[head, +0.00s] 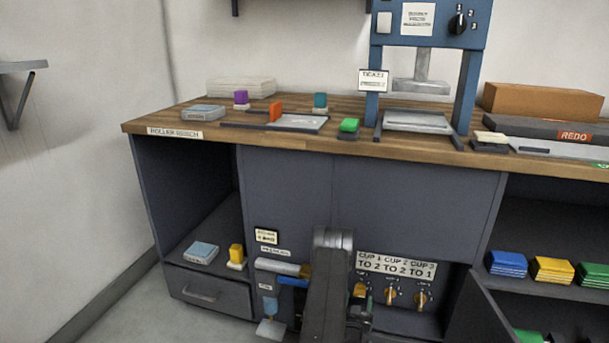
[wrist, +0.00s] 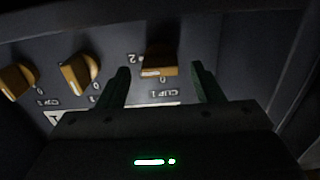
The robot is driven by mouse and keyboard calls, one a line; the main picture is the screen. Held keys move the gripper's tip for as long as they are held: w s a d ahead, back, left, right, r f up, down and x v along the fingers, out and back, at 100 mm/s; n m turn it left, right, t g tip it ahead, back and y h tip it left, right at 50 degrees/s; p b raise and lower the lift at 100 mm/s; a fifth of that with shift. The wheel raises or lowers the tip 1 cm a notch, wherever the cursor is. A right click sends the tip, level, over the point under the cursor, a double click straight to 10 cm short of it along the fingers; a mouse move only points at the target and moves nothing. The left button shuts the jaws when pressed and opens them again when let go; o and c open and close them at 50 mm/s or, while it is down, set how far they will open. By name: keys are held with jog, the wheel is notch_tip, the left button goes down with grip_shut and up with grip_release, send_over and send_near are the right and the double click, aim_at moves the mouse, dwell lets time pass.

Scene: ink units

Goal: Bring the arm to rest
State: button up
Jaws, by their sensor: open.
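My arm (head: 330,285) reaches down and forward in front of the bench cabinet in the head view, hiding part of the lower compartment. My gripper (wrist: 160,68) is open in the wrist view, its two dark green fingers apart. The yellow CUP 1 knob (wrist: 158,66) lies between the fingers in that picture, with a gap on each side. It also shows in the head view, beside my arm (head: 360,290). Two more yellow knobs sit to its left in the wrist view (wrist: 80,73), (wrist: 18,82). In the head view the fingertips are hidden or unclear.
The knob panel (head: 405,318) sits in a recess under the wooden bench top (head: 250,140). A cabinet door (head: 480,310) stands open at right. Left of my arm are a blue-handled roller (head: 292,281) and a yellow block (head: 236,254). Floor at left is clear.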

jog(key=shift+x, duration=1)
jog(key=shift+s+a, duration=0.1)
jog(key=shift+s, duration=0.05)
jog(key=p+v, duration=0.4)
jog(key=v, duration=0.9)
jog(key=b+x, duration=0.4)
jog(key=x, duration=0.9)
jog(key=n, duration=0.9)
jog(key=p+v, duration=0.3)
jog(key=v, duration=0.8)
jog(key=shift+s, duration=0.35)
